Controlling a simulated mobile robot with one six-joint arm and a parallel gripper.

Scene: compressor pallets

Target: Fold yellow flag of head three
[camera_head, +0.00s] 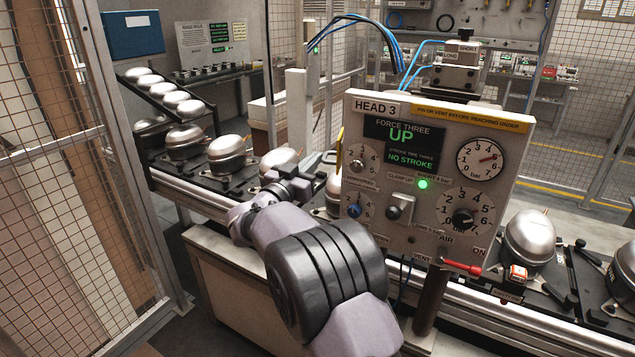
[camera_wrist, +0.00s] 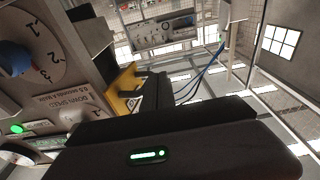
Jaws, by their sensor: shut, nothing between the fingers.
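The head three panel (camera_head: 430,180) stands upright in the middle of the head view, its display reading UP and NO STROKE. A thin yellow strip (camera_head: 339,150) shows at its left edge, probably the edge of the yellow flag. In the wrist view, the yellow flag (camera_wrist: 122,84) shows as a plate beside the panel, partly covered by dark parts. My gripper (camera_head: 318,187) is at the panel's left edge, shut and empty, its tips partly hidden. Dark fingers (camera_wrist: 157,86) show close to the flag in the wrist view; I cannot tell whether they touch it.
Silver compressors (camera_head: 228,152) stand on the conveyor behind and left of my arm; another compressor (camera_head: 530,238) is at the right. A red-handled vent lever (camera_head: 461,267) sticks out below the panel. Blue hoses (camera_head: 385,40) run above. A mesh fence (camera_head: 85,150) closes the left side.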

